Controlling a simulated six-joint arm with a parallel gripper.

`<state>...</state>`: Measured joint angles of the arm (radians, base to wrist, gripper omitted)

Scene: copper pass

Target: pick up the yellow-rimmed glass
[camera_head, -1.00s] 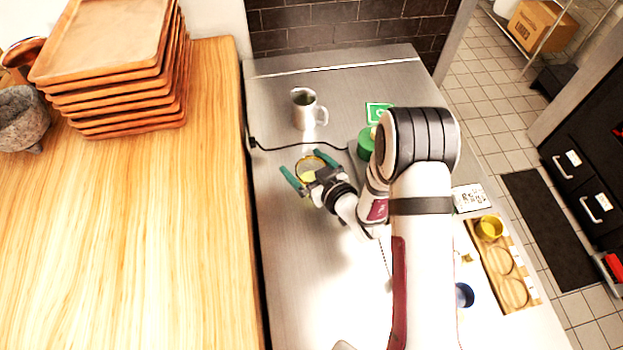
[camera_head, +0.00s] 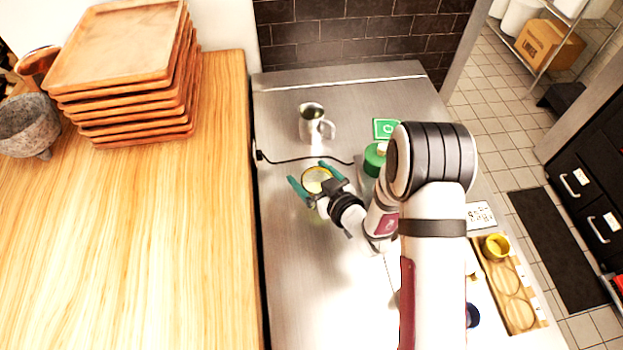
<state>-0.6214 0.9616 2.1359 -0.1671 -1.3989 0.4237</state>
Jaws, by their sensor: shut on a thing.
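The yellow-rimmed glass (camera_head: 317,176) stands on the steel counter, left of the middle of the view. Its round yellow rim shows from above, and its lower part is hidden by my gripper. My gripper (camera_head: 312,180) has its two teal fingers on either side of the glass and is shut on it. I cannot tell whether the glass's base touches the counter.
A steel mug (camera_head: 311,122) stands behind the glass. A green-topped container (camera_head: 374,160) and a green sign (camera_head: 386,129) are to the right. A black cable (camera_head: 290,160) runs just behind the glass. A wooden holder (camera_head: 512,296) with a yellow cup (camera_head: 495,247) lies front right. Stacked trays (camera_head: 120,50) stand left.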

